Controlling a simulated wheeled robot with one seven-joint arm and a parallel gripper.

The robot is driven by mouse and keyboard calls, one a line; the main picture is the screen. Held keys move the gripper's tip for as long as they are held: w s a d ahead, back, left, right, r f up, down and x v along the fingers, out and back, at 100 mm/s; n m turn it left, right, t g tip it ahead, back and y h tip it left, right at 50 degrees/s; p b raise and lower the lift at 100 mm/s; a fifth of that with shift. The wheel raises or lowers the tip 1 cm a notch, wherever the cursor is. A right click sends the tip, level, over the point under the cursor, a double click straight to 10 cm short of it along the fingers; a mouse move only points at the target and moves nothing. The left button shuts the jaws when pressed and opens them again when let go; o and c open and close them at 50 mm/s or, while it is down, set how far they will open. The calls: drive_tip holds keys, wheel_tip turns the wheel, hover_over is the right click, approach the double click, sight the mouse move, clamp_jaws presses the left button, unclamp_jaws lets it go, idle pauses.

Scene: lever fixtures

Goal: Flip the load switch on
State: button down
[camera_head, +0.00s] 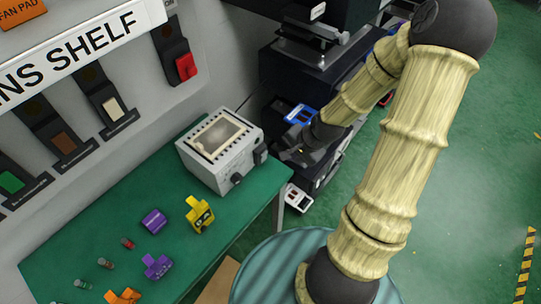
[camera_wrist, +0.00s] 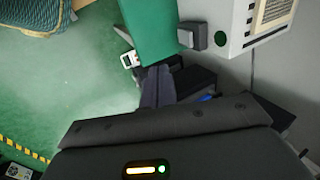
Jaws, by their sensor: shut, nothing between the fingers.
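A light grey box (camera_head: 217,150) with a framed panel on top stands at the far right end of the green table. A dark block (camera_head: 260,154) sticks out of its right side and may be the load switch; no label is readable. The box also shows at the top right of the wrist view (camera_wrist: 237,20), with a grey block (camera_wrist: 193,35) at its side. My gripper (camera_head: 287,153) is shut and empty, just right of the dark block, with a small gap seeming to separate them. Its fingers (camera_wrist: 157,72) show in the wrist view.
The green table (camera_head: 110,220) holds several small purple, yellow, red and orange parts. Dark shelving (camera_head: 305,75) with a blue item (camera_head: 300,114) stands behind my gripper. A white device (camera_head: 298,198) lies low beside the table. Open green floor (camera_head: 480,170) is at the right.

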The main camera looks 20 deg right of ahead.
sight(265, 156)
drive_tip(key=p+x, duration=0.1)
drive_tip(key=x, duration=0.8)
drive_tip(key=shift+w+a+f, duration=0.1)
drive_tip(key=shift+f, duration=0.25)
drive_tip(key=w+a+p, duration=0.1)
drive_tip(key=w+a, duration=0.1)
drive_tip(key=shift+w+r+p, duration=0.35)
drive_tip(key=shift+w+r, duration=0.05)
drive_tip(key=shift+w, duration=0.25)
drive_tip(key=shift+a, duration=0.1)
drive_tip(key=shift+w+a, duration=0.25)
drive_tip(key=shift+r, duration=0.15)
drive_tip(key=shift+r+p, duration=0.55)
drive_tip(key=shift+r, duration=0.2)
